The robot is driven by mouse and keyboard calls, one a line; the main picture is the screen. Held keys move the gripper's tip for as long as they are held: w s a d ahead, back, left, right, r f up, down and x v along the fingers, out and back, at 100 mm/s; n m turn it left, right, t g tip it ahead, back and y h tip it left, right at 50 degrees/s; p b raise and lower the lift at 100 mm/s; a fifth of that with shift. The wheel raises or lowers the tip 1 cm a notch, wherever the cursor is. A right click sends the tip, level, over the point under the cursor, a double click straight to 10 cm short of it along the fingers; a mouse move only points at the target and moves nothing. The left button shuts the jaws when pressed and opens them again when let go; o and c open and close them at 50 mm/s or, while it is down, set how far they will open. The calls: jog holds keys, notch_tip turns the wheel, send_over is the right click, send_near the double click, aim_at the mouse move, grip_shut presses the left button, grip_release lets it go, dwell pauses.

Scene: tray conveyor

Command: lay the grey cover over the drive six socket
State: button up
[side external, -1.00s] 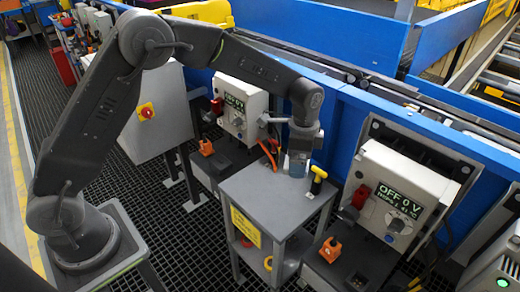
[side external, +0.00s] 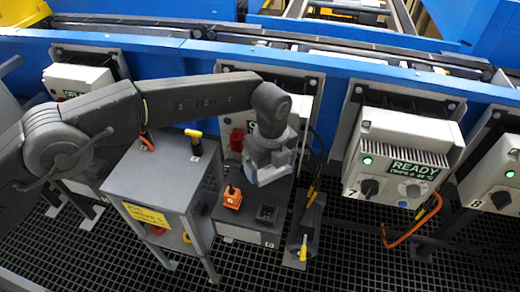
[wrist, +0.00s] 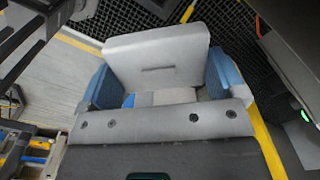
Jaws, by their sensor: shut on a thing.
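The grey cover (wrist: 158,58) is a flat light-grey piece with a short slot, held between the blue fingers of my gripper (wrist: 155,92) in the wrist view. In the side view my gripper (side external: 265,175) points down in front of the drive six unit, and the cover is hard to make out there. The drive six socket (side external: 267,212) looks like a dark square opening on top of a low dark box, just below and in front of my gripper. An orange plug (side external: 232,197) stands beside it, to the left. The drive six front is mostly hidden behind my gripper.
A grey cart (side external: 160,170) with a yellow-handled tool (side external: 195,140) on top stands left. The drive seven unit (side external: 400,160), reading READY, is at right with an orange cable (side external: 412,225) below. Another yellow-handled item (side external: 303,248) is right of the dark box. Black grating covers the floor.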

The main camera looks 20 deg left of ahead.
notch_tip(320, 180, down, 18)
jog(key=shift+r, duration=0.1)
dwell(0.7)
jog(key=shift+f, duration=0.6)
dwell(0.4)
jog(key=o, duration=0.6)
jog(key=shift+o, duration=0.2)
